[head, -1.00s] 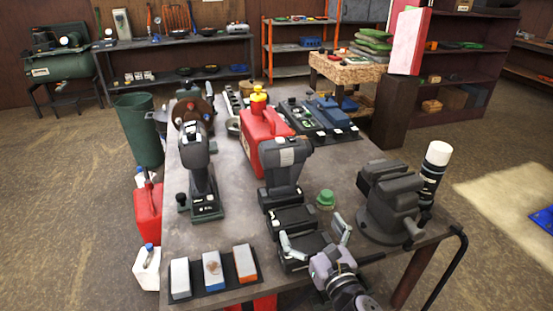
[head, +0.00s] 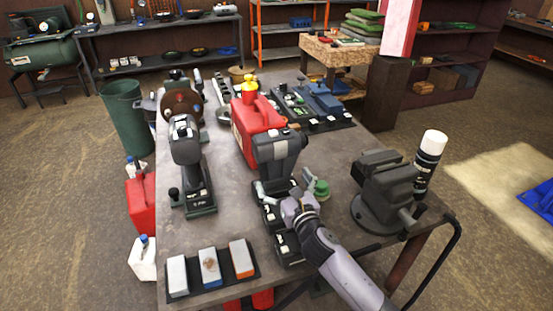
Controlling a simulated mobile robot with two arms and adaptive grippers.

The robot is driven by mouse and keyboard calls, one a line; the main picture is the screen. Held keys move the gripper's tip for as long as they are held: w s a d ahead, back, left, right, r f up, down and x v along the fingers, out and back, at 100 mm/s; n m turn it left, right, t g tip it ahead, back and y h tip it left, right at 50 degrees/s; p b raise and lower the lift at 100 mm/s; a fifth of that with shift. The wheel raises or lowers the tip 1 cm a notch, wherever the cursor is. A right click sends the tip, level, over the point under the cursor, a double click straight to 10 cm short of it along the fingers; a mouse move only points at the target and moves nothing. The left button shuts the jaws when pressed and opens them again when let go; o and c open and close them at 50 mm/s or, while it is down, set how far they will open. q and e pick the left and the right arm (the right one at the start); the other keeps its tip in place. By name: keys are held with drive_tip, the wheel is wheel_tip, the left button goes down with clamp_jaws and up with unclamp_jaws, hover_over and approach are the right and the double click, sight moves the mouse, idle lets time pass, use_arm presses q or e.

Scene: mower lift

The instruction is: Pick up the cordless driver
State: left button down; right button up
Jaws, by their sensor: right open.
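The cordless driver (head: 277,148), dark grey and black with a pale label on top, stands upright on the workbench (head: 225,233) in front of a red fuel can. My right gripper (head: 285,184) is open at its lower handle, with one finger on each side. I cannot tell whether the fingers touch it. The gripper and wrist partly hide the driver's base and the black blocks in front of it. A similar dark upright tool (head: 187,150) stands on a dark base to the left. My left gripper is not in view.
The red fuel can (head: 255,123) stands close behind the driver. A green cap (head: 321,188) lies just right of my gripper, and a vise (head: 383,195) and a spray can (head: 430,160) stand further right. Several sanding blocks (head: 209,267) lie at the front left edge.

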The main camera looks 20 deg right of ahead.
sight(278, 170)
drive_tip(key=w, duration=0.5)
drive_tip(key=shift+w+a, duration=0.2)
drive_tip(key=shift+w, duration=0.2)
drive_tip(key=shift+s, duration=0.1)
drive_tip(key=shift+c, duration=0.4)
drive_tip(key=c, duration=1.7)
drive_tip(key=shift+r, duration=0.3)
drive_tip(key=shift+c, duration=0.2)
